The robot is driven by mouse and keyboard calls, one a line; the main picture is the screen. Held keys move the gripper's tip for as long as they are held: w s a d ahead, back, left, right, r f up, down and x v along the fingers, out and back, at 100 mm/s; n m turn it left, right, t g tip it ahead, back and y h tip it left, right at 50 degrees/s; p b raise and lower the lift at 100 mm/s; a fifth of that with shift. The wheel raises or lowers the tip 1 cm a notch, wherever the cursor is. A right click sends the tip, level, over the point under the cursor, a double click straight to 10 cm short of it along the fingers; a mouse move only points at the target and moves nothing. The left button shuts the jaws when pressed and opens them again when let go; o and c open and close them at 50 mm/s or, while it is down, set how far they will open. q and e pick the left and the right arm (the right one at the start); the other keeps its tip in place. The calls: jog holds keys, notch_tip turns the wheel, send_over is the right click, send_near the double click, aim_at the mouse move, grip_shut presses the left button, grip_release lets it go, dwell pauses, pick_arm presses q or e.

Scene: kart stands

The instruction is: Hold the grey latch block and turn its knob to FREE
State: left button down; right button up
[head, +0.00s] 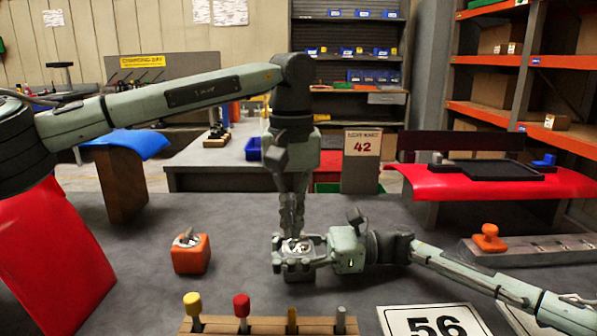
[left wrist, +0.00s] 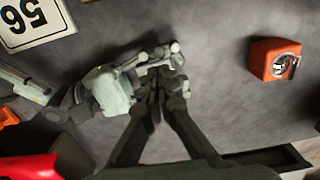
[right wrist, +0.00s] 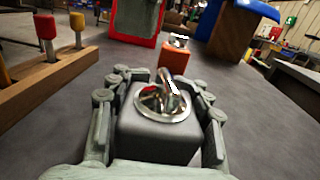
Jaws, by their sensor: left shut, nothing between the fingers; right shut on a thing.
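The grey latch block (right wrist: 160,138) stands on the grey table, between the fingers of my right gripper (right wrist: 160,110), which is shut on its sides. Its shiny round plate and knob (right wrist: 165,97) face up in the right wrist view. In the head view my right gripper (head: 292,256) reaches the block from the right. My left gripper (head: 292,232) points down from above, its fingertips at the knob. In the left wrist view the left fingers (left wrist: 155,85) are together and hide most of the knob and block. I cannot read which marking the knob points to.
An orange block (head: 191,254) with a similar metal knob stands to the left on the table. A wooden rack (head: 265,325) with coloured pegs lies at the front. A sign reading 56 (head: 430,321) lies front right. A grey tray (head: 540,249) with an orange knob is at the right.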

aim_at(299, 241)
pick_arm(q)
notch_tip(299, 241, up, 3)
jog(key=shift+r, duration=0.1)
dwell(0.3)
jog(key=shift+d+f+n, duration=0.5)
jog(key=shift+f+n, duration=0.5)
jog(key=shift+d+f+n, duration=0.5)
jog(key=shift+f+n, duration=0.5)
jog(key=shift+d+f+n, duration=0.5)
jog(key=shift+f+n, duration=0.5)
jog(key=shift+w+a, duration=0.35)
jog(key=shift+w, duration=0.2)
jog(key=shift+s+a, duration=0.15)
jog(key=shift+a, duration=0.05)
